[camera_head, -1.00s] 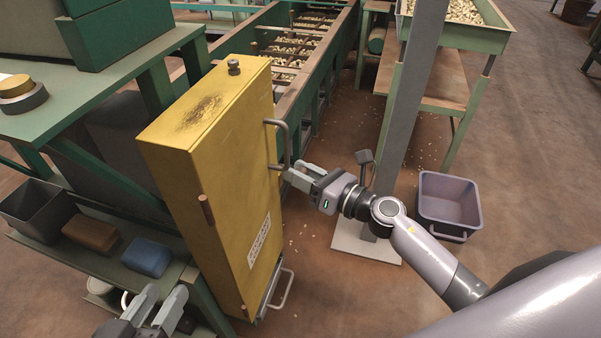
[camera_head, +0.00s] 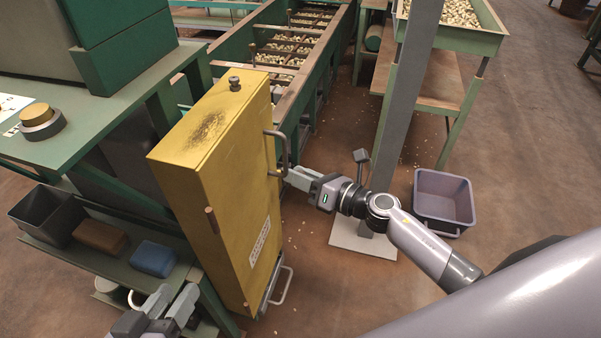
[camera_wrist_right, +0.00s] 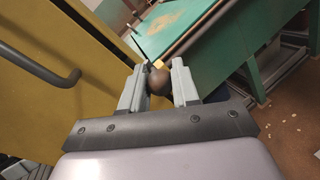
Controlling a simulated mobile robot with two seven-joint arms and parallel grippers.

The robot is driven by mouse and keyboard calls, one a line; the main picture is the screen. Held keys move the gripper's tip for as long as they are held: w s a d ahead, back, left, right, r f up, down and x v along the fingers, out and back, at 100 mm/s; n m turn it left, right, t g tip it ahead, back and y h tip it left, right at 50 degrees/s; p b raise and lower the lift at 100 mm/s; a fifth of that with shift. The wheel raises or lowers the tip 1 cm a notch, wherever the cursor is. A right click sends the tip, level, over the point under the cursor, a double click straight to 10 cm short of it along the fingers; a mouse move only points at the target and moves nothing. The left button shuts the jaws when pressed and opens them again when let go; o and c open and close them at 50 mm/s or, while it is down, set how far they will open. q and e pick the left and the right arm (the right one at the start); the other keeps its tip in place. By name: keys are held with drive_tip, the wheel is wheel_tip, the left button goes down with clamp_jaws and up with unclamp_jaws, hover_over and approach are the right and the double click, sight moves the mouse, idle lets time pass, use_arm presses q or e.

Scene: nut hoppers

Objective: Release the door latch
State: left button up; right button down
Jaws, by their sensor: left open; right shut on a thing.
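A yellow cabinet (camera_head: 215,130) stands tilted in the head view, with a bar handle (camera_head: 284,150) on its right side. My right gripper (camera_head: 287,174) is beside that handle, at the cabinet's right edge. In the right wrist view its fingers (camera_wrist_right: 159,88) are shut on a dark brown round knob (camera_wrist_right: 160,82); the handle (camera_wrist_right: 45,68) is apart at the left. What the knob joins to is mostly hidden. My left gripper (camera_head: 178,302) is open and empty at the bottom left.
A grey post (camera_head: 405,95) stands right behind my right arm. A purple-grey tub (camera_head: 444,200) is on the floor to its right. A green shelf at the left holds a grey bin (camera_head: 45,215), a brown block (camera_head: 100,236) and a blue block (camera_head: 154,259). A nut trough (camera_head: 318,75) runs behind.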

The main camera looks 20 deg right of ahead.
drive_tip(key=shift+a+r, duration=0.1)
drive_tip(key=shift+a, duration=0.05)
drive_tip(key=c, duration=0.9)
unclamp_jaws()
drive_tip(key=shift+w, duration=0.1)
drive_tip(key=shift+o, duration=0.2)
drive_tip(key=shift+a, duration=0.1)
drive_tip(key=shift+r, duration=0.1)
drive_tip(key=shift+s, duration=0.25)
use_arm(q)
drive_tip(key=shift+s+a+p, duration=0.15)
drive_tip(key=shift+a+p, duration=0.15)
drive_tip(key=shift+p, duration=0.05)
use_arm(e)
drive_tip(key=v, duration=0.7)
drive_tip(key=shift+w+d+f, duration=0.15)
drive_tip(key=shift+d+f, duration=0.15)
drive_tip(key=shift+d, duration=0.1)
